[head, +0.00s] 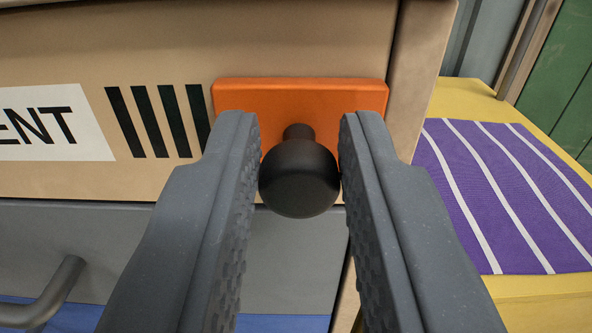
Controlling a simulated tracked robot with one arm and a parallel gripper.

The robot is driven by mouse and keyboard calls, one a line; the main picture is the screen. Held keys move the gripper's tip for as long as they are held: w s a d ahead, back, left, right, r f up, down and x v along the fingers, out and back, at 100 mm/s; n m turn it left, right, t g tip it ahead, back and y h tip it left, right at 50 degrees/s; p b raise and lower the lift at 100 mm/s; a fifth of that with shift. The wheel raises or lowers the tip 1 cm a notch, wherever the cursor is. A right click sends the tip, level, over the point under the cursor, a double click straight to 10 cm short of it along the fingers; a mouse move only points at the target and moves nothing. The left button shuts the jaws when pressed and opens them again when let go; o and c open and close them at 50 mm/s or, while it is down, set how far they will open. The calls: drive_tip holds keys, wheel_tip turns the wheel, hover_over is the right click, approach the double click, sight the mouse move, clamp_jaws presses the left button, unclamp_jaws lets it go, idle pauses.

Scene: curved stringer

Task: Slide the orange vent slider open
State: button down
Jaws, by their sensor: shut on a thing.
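The orange vent slider (235,96) is a flat plate on the beige panel, near the panel's right end. A round black knob (299,178) sticks out from its middle toward me. My gripper (299,165) has one finger on each side of the knob and is shut on it. The fingers hide the slider's lower corners. Several black vent slots (150,122) show to the left of the slider; whether any lie behind the plate is hidden.
A white label (52,124) ending in "ENT" is left of the slots. A beige upright edge (420,75) stands just right of the slider. A grey handle (50,295) is at lower left. A purple striped mat (510,200) lies on a yellow surface (480,102) at right.

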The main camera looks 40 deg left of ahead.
drive_tip(key=shift+d, duration=0.1)
drive_tip(key=c, duration=1.2)
unclamp_jaws()
drive_tip(key=shift+w, duration=0.15)
drive_tip(key=shift+c, duration=0.2)
drive_tip(key=shift+d, duration=0.1)
drive_tip(key=shift+s+d, duration=0.25)
drive_tip(key=shift+s, duration=0.05)
drive_tip(key=v, duration=1.3)
drive_tip(key=shift+a, duration=0.1)
